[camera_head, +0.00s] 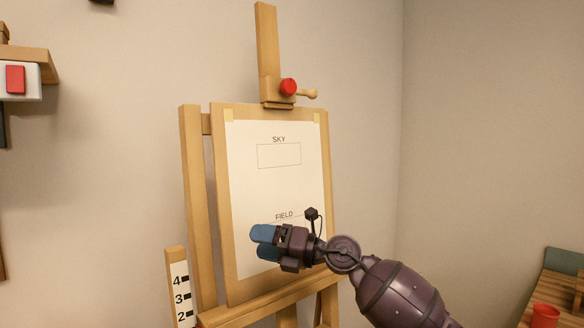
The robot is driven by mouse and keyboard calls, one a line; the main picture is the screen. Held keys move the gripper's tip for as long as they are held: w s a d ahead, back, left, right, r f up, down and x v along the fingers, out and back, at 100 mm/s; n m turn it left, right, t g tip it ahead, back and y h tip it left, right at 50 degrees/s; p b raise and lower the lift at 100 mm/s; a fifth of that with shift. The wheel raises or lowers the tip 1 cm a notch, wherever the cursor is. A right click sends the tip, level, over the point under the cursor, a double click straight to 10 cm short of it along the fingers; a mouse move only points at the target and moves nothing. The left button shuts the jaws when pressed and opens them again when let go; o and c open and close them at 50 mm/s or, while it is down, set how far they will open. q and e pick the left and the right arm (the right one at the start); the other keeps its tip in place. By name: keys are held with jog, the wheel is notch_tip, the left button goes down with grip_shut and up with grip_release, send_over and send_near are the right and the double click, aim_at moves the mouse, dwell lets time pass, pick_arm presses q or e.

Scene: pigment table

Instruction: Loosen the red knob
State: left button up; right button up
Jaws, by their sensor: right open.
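The red knob (288,86) is a small round knob on the wooden upper clamp of the easel, on the mast above the board. A pale wooden peg (308,94) sticks out just right of it. My right gripper (263,242) has blue fingertips and is open and empty. It is in front of the lower part of the paper, well below the knob, and its fingers point left. My right arm comes in from the lower right. My left gripper is not in view.
The easel (192,200) holds a board with white paper (255,190) marked SKY and FIELD. A numbered scale (180,290) stands at lower left. A red switch (15,79) is at far left. A red cup (545,316) is at lower right. The space around the knob is clear.

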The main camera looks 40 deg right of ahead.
jog(key=w+d+r+n+t+h, duration=0.1)
jog(key=d+r+n+h, duration=0.15)
jog(key=r, duration=0.65)
jog(key=w+d+r+n+h, duration=0.1)
jog(key=d+r+h, duration=0.15)
jog(key=r, duration=0.55)
jog(key=m+t+h+p, duration=0.1)
jog(key=t+h, duration=0.2)
jog(key=h, duration=0.4)
send_near(292, 87)
jog(key=w+p, duration=0.1)
jog(key=w, duration=0.3)
jog(key=w+p, duration=0.1)
jog(key=w, duration=0.4)
jog(key=shift+a, duration=0.2)
jog(key=shift+w+p, duration=0.35)
jog(key=shift+w, duration=0.2)
jog(key=shift+c, duration=0.2)
